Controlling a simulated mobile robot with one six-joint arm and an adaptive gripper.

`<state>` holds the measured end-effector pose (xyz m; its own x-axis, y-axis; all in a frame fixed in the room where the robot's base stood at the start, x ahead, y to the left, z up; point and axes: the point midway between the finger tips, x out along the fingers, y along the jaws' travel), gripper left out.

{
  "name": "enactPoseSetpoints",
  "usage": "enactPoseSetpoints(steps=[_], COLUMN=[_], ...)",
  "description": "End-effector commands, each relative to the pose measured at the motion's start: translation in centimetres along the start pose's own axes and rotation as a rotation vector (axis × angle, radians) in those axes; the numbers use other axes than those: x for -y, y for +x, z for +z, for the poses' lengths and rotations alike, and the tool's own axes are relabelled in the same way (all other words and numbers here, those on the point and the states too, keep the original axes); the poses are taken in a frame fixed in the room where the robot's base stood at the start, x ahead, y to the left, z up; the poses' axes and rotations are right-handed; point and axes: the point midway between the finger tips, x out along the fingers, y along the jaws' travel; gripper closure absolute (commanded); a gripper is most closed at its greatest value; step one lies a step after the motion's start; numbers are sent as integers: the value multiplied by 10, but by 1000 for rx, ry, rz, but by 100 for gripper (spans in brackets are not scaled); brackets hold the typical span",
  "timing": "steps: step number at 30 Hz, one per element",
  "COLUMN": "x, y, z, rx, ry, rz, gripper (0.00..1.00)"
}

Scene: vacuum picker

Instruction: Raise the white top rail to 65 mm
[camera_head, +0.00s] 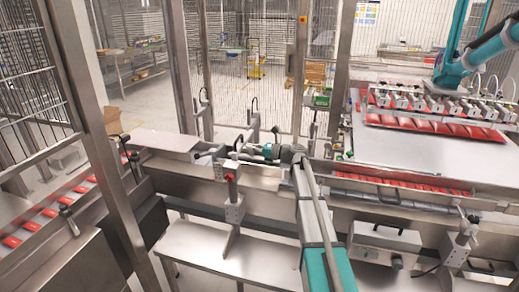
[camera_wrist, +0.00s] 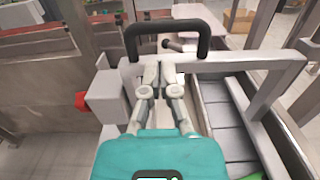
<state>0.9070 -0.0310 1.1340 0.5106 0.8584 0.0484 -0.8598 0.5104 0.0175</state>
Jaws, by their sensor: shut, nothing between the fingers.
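The white top rail (camera_wrist: 252,66) crosses the wrist view as a pale bar, with a black arched handle (camera_wrist: 168,27) standing on it. My gripper (camera_wrist: 160,72) is shut and empty, its fingertips just below the handle's arch in the picture. I cannot tell whether they touch the rail. In the head view my gripper (camera_head: 252,150) is at the middle, by the conveyor, and my arm hides part of the rail there. A grey clamp block (camera_wrist: 108,97) with a red knob (camera_wrist: 80,101) is left of my fingers. No height scale is readable.
A conveyor (camera_wrist: 222,110) runs beside the rail. A post with a red knob (camera_head: 229,178) stands in front. Red packs (camera_head: 430,122) lie under a picker at the right; more red packs (camera_head: 48,212) lie on the left conveyor. Steel frame posts (camera_head: 100,140) stand left.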

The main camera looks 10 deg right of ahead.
Motion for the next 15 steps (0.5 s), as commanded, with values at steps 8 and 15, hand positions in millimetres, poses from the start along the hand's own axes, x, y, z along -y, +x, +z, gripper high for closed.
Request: enactPoseSetpoints(steps=[8,15], x=[0,0], y=[29,35], z=[0,0], rx=[0,0], ry=[0,0], rz=[1,0], gripper=[100,100])
